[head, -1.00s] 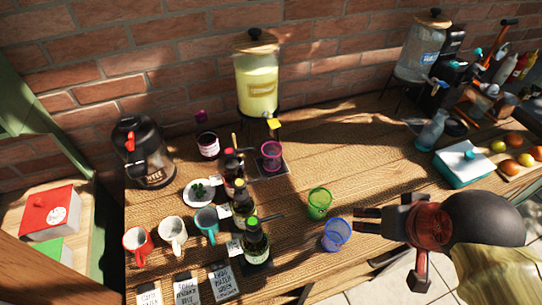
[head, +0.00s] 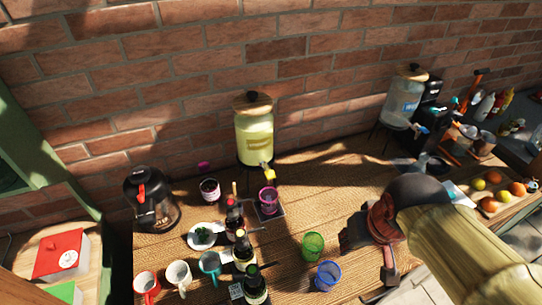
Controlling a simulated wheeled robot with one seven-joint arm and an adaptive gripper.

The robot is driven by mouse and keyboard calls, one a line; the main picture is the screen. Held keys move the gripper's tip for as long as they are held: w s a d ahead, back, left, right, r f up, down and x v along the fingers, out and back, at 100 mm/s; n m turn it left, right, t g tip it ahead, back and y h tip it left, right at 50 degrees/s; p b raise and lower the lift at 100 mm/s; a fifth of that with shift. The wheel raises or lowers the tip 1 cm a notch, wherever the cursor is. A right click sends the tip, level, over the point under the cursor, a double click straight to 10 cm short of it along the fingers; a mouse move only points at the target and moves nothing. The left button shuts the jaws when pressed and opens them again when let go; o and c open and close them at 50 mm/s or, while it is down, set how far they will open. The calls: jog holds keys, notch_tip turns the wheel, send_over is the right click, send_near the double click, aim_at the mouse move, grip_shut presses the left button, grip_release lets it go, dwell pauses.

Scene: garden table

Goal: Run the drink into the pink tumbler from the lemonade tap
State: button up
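The pink tumbler (head: 268,203) stands upright on a dark tray (head: 279,213) below the yellow tap (head: 268,173) of the lemonade dispenser (head: 254,136). The dispenser is a clear jar of pale yellow drink with a wooden lid, on a dark stand. I cannot tell whether drink is running or how full the tumbler is. My gripper (head: 346,235) is over the right-middle of the table, to the right of the tumblers and well away from the tap. Its fingers look apart, with nothing between them.
A green tumbler (head: 313,247) and a blue tumbler (head: 328,276) stand left of my gripper. Several dark bottles (head: 244,252) and mugs (head: 178,277) crowd the front left.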

jog(key=shift+n+g, duration=0.7)
jog(key=shift+n, duration=0.1)
jog(key=w+a+r+p, duration=0.1)
jog(key=p, duration=0.1)
jog(key=w+a+r+p, duration=0.1)
jog(key=w+r+p, duration=0.1)
jog(key=w+a+r+p, duration=0.1)
jog(key=r+p, duration=0.1)
jog(key=shift+w+a, duration=0.2)
jog(key=shift+a, duration=0.1)
grip_shut()
jog(key=w+a+r+n+g+p, duration=0.1)
jog(key=w+a+r+n+p, duration=0.1)
jog(key=w+a+n+p, duration=0.5)
jog(key=w+a+r+n+g+p, duration=0.1)
jog(key=w+a+r+n+p, duration=0.2)
jog(key=w+a+n+p, duration=0.5)
jog(key=shift+w+a+n, duration=0.9)
jog(key=shift+w+n, duration=1.35)
jog(key=shift+n, duration=0.25)
jog(key=shift+r, duration=0.1)
